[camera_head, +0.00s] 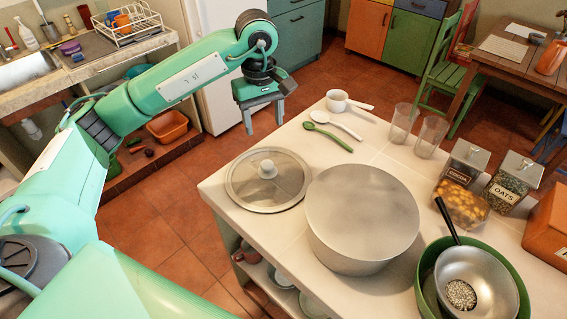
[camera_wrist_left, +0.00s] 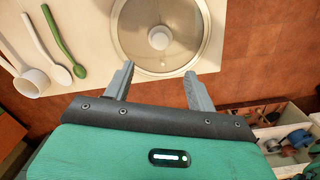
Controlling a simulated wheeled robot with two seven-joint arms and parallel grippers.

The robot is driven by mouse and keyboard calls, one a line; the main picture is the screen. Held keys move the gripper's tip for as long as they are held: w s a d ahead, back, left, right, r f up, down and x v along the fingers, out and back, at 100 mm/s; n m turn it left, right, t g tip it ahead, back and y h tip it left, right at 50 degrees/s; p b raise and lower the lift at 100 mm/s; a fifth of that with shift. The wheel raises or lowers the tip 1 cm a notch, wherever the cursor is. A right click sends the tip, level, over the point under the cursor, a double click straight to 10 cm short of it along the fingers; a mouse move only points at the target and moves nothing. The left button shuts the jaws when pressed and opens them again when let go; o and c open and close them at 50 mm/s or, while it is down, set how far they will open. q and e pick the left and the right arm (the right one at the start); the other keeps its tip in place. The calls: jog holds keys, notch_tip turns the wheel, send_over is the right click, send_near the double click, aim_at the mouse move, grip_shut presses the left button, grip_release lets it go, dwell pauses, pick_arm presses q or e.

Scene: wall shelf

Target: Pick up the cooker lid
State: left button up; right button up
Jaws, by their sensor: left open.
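The cooker lid (camera_head: 249,190) is a round glass lid with a metal rim and a pale round knob (camera_head: 267,169). It lies flat on the counter near its left corner, left of the large metal pot (camera_head: 362,215). My left gripper (camera_head: 264,117) is open and empty, above and beyond the lid in the head view, pointing down. In the left wrist view the lid (camera_wrist_left: 185,50) is ahead of the fingers (camera_wrist_left: 157,88), with its knob (camera_wrist_left: 159,37) roughly centred between them. The fingers look apart from the lid. My right gripper is in neither view.
Two glasses (camera_head: 402,123) and jars stand farther right. A green bowl with a strainer (camera_head: 470,280) is at the front right. Floor lies left of the counter.

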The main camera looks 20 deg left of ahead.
pick_arm(q)
jog(key=f, duration=0.1)
jog(key=p, duration=0.2)
send_over(267, 163)
jog(key=f, duration=0.6)
jog(key=shift+s+a, duration=0.3)
jog(key=shift+a, duration=0.05)
jog(key=shift+f, duration=0.35)
jog(key=shift+d+f+p, duration=0.25)
jog(key=shift+f+p, duration=0.3)
jog(key=shift+f, duration=0.35)
jog(key=f, duration=0.1)
jog(key=f+p, duration=0.1)
jog(key=f, duration=0.1)
jog(key=shift+w+d+f, duration=0.15)
jog(key=shift+w, duration=0.05)
jog(key=shift+f, duration=0.25)
grip_shut()
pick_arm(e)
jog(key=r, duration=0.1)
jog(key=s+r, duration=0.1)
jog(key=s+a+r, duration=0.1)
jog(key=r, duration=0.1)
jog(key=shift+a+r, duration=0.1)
